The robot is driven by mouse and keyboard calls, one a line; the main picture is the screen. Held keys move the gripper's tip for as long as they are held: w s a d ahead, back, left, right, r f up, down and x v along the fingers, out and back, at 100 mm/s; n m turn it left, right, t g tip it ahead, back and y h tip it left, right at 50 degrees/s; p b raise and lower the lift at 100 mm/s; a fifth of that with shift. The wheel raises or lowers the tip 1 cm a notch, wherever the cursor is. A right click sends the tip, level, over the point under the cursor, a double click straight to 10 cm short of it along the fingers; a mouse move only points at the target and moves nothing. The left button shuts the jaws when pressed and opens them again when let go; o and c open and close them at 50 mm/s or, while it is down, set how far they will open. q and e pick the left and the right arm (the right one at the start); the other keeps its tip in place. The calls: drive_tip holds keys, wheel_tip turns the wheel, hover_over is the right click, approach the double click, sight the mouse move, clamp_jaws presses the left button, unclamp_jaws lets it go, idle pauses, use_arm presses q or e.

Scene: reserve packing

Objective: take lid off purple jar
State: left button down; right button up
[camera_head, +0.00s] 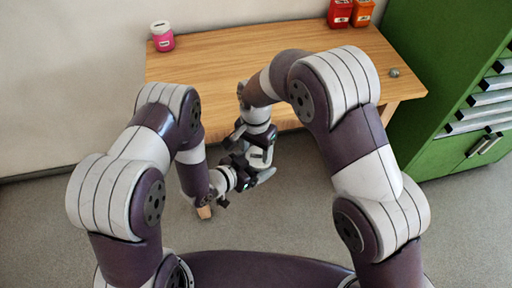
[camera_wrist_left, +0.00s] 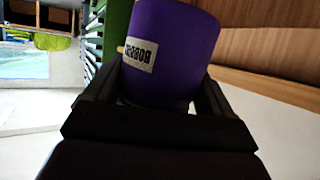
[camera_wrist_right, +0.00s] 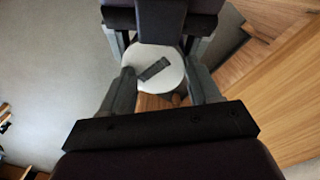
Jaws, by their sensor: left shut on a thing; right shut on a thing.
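A purple jar (camera_wrist_left: 172,50) with a white label is between the fingers of my left gripper (camera_wrist_left: 155,85) in the left wrist view. The left gripper is shut on its sides. A white round lid (camera_wrist_right: 158,60) with a dark mark on top is between the fingers of my right gripper (camera_wrist_right: 160,78) in the right wrist view; that gripper is shut on it. In the head view the right gripper (camera_head: 258,152) meets the left gripper (camera_head: 240,170) in front of the table. The jar is mostly hidden there. I cannot tell whether lid and jar touch.
The wooden table (camera_head: 220,65) stands behind the grippers. A pink jar (camera_head: 163,43) with a white lid is at its left end. A red canister (camera_head: 339,15) and an orange canister (camera_head: 362,14) stand at the back right. A small grey knob (camera_head: 394,72) lies near the green cabinet (camera_head: 425,50).

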drive_tip(key=shift+a+f, duration=0.1)
drive_tip(key=shift+a, duration=0.2)
drive_tip(key=shift+c, duration=0.7)
drive_tip(key=n, duration=0.3)
drive_tip(key=shift+s, duration=0.2)
drive_tip(key=shift+c, duration=1)
drive_tip(key=shift+s+d+f, duration=0.1)
drive_tip(key=shift+c, duration=0.5)
